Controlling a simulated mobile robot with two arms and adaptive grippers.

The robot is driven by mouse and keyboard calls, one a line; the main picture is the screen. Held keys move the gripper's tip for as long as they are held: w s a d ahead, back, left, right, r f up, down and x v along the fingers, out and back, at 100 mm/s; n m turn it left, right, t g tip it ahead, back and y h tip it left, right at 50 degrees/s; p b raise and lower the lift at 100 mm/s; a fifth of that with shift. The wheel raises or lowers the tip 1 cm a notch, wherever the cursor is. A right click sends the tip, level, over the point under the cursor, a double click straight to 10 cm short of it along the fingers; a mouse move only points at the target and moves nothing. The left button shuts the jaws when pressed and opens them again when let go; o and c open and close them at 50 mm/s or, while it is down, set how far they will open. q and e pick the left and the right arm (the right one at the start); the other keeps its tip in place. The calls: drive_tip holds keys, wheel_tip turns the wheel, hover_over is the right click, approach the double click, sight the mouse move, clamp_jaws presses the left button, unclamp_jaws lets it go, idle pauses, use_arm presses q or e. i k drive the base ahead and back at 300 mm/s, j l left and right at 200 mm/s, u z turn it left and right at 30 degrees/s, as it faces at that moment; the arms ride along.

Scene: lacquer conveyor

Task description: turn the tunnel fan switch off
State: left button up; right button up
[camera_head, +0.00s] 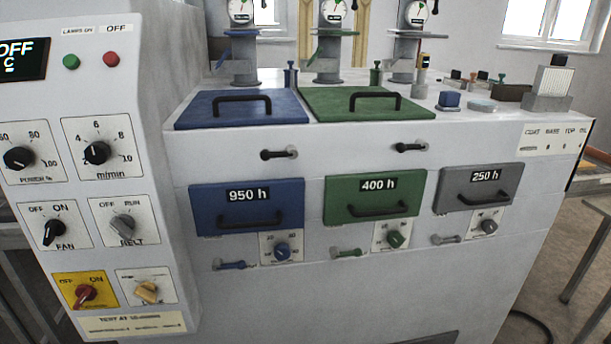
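The fan switch (53,231) is a black rotary knob on a white plate marked OFF, ON and FAN, low on the left control panel. Its handle seems to lean up and right toward the ON mark, but it is too small to tell for sure. Nothing covers the knob. Neither of my grippers is in view.
A grey belt knob (125,228) sits right of the fan switch. Below are a red knob on a yellow plate (85,295) and a yellow knob (147,292). Above are the power knob (18,158) and speed knob (96,153). Blue, green and grey drawers are to the right.

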sight(53, 227)
drive_tip(key=j+z, duration=0.1)
drive_tip(key=j, duration=0.4)
drive_tip(key=u, duration=1.35)
